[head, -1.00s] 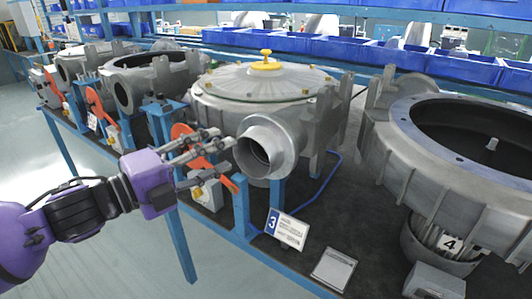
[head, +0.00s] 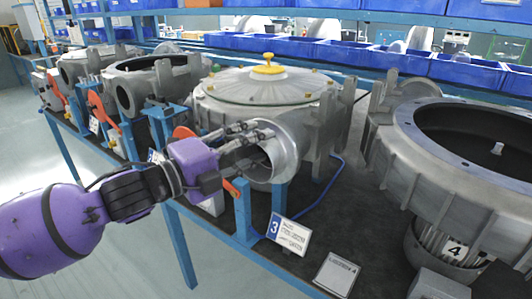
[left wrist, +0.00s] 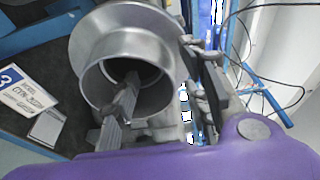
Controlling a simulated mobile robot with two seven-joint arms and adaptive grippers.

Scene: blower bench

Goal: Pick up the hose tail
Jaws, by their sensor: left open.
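The hose tail (head: 288,148) is a grey metal flanged tube at the front of the blower (head: 265,85) with the yellow knob, at the place marked 3. My left gripper (head: 262,147) is open at its mouth, coming in from the left. In the left wrist view, the hose tail (left wrist: 153,97) faces the camera. One finger of the left gripper (left wrist: 160,65) reaches into its bore; the other is outside, to the right of the rim. I cannot tell whether either finger touches the wall. My right gripper is not in view.
A sign marked 3 (head: 288,233) and a blank-looking plate (head: 336,274) stand on the bench's front edge. A large open housing (head: 420,160) is at right. An orange lever (head: 184,133) and blue posts (head: 242,208) are close to the left arm. Blue bins (head: 465,68) line the back.

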